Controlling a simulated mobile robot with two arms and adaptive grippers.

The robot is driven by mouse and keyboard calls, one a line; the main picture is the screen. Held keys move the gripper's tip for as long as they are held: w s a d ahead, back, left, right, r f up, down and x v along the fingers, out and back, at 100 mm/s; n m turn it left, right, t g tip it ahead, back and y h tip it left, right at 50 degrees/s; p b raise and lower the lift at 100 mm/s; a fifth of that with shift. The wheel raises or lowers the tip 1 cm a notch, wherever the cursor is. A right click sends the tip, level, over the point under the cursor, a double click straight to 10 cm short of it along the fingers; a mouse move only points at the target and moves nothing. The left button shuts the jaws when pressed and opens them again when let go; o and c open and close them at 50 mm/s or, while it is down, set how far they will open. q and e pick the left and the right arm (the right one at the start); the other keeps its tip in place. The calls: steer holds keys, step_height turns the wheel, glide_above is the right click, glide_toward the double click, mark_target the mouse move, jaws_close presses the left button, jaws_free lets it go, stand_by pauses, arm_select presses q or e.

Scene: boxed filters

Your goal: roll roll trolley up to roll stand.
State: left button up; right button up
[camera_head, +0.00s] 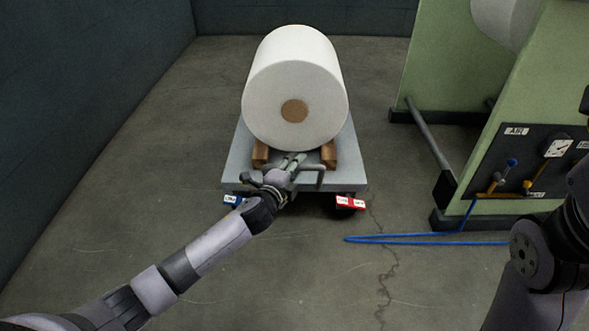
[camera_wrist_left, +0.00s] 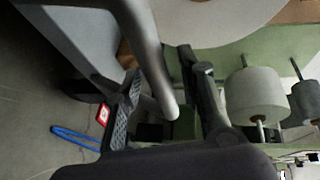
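The roll trolley (camera_head: 235,170) is a grey flat platform on wheels, with a bent grey handle bar (camera_head: 321,178) at its near edge. A large white roll (camera_head: 315,100) with a brown core lies on its wooden chocks (camera_head: 329,155). In the left wrist view the handle bar (camera_wrist_left: 150,60) passes between the spread fingers of my left gripper (camera_wrist_left: 160,100), with gaps on both sides. The green roll stand (camera_head: 540,85) is to the right, apart from the trolley. My right gripper is out of view.
A blue hose (camera_head: 400,240) lies on the floor in front of the stand, right of the trolley. The stand carries a dark gauge panel (camera_head: 525,160) and a floor-level bar (camera_head: 430,140). Dark walls (camera_head: 90,90) are left and behind. Floor left of the trolley is clear.

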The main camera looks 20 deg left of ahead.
arm_select(q)
jaws_close()
stand_by(0.3)
stand_by(0.5)
